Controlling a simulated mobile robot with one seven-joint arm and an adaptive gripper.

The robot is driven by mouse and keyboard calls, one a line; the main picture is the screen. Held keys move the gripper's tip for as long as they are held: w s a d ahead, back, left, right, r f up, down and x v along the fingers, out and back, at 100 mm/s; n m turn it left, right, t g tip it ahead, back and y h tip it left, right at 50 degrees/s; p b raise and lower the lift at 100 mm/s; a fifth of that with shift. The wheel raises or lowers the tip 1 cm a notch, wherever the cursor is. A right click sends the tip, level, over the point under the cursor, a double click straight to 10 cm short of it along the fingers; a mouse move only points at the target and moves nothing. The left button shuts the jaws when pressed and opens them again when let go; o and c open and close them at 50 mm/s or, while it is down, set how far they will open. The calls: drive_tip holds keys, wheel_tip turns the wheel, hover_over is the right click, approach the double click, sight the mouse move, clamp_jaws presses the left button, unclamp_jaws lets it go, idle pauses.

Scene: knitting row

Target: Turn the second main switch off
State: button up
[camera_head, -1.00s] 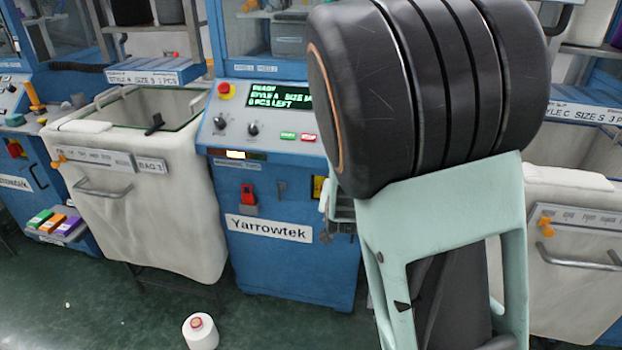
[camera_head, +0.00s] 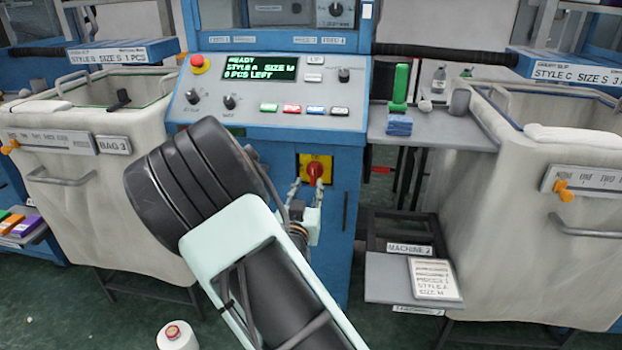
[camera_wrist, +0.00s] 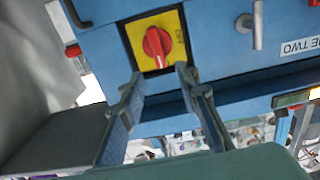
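The main switch is a red rotary knob (camera_head: 316,170) on a yellow plate, low on the blue machine front under the control panel. The wrist view shows the red knob (camera_wrist: 157,43) close up, with its grip roughly lengthwise in that picture. A label reading "TWO" (camera_wrist: 301,47) is on the same machine. My gripper (camera_head: 307,192) is in front of the switch, partly hidden by my arm. Contact with the knob cannot be seen.
The control panel (camera_head: 270,95) with an emergency stop (camera_head: 199,64) and several buttons is above. A side shelf (camera_head: 430,130) holds a green cone and blue cloth. Cream bins (camera_head: 65,175) stand on both sides. A "MACHINE 2" rack (camera_head: 400,250) is at lower right.

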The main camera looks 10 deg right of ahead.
sight(313, 172)
drive_tip(key=b+x, duration=0.1)
drive_tip(key=x, duration=0.6)
drive_tip(key=shift+s, duration=0.1)
clamp_jaws()
